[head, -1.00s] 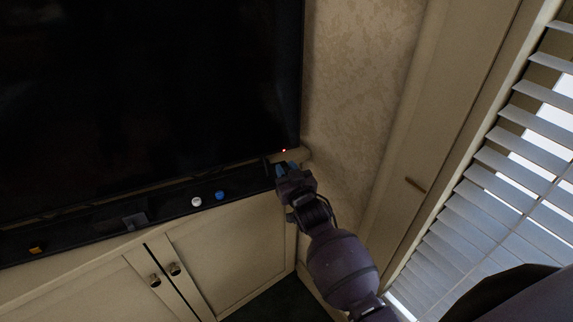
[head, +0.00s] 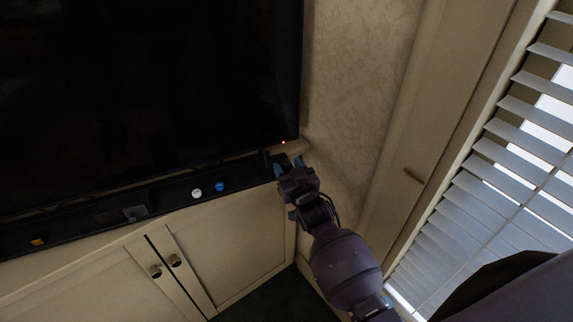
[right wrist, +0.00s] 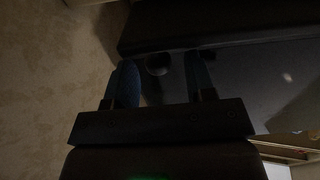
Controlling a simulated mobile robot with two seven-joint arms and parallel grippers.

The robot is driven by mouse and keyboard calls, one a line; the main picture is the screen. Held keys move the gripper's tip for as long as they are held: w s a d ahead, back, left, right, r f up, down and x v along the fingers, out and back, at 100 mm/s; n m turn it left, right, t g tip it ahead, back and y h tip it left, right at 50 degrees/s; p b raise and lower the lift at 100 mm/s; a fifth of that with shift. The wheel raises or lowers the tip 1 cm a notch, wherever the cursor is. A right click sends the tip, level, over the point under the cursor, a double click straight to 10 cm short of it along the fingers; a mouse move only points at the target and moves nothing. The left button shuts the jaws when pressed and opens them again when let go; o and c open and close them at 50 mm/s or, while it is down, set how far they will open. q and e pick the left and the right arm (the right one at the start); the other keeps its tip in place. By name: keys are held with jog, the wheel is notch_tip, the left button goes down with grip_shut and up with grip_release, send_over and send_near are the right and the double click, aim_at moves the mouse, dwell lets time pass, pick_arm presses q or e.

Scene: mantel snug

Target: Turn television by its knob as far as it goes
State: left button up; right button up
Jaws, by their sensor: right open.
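The television (head: 150,80) is a large black screen on the left of the head view, with a small red light near its lower right corner. My right gripper (head: 289,167) is just below that corner, its blue-tipped fingers apart and empty. In the right wrist view a dark round knob (right wrist: 158,65) shows between the two spread fingers of my right gripper (right wrist: 160,78), slightly beyond their tips. Contact cannot be told in the dim picture. The knob is not clear in the head view. My left gripper is not in view.
A dark ledge (head: 165,200) runs under the television, with a white piece (head: 196,193), a blue piece (head: 221,187) and an orange piece (head: 38,240) on it. Cream cabinet doors (head: 235,250) are below. A wall (head: 355,80) and window blinds (head: 490,180) stand to the right.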

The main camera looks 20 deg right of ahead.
jog(key=s, duration=0.9)
jog(key=shift+s, duration=0.15)
jog(key=shift+f, duration=0.1)
jog(key=s+d+f+g, duration=0.2)
jog(key=s+f, duration=0.4)
jog(key=s, duration=0.3)
jog(key=s+d+f+n+g, duration=0.1)
jog(key=s+d+f+g, duration=0.2)
jog(key=s, duration=0.6)
notch_tip(320, 180, down, 3)
jog(key=shift+s+d+r+g, duration=0.15)
jog(key=shift+d+g, duration=0.2)
jog(key=shift+g, duration=0.25)
dwell(0.6)
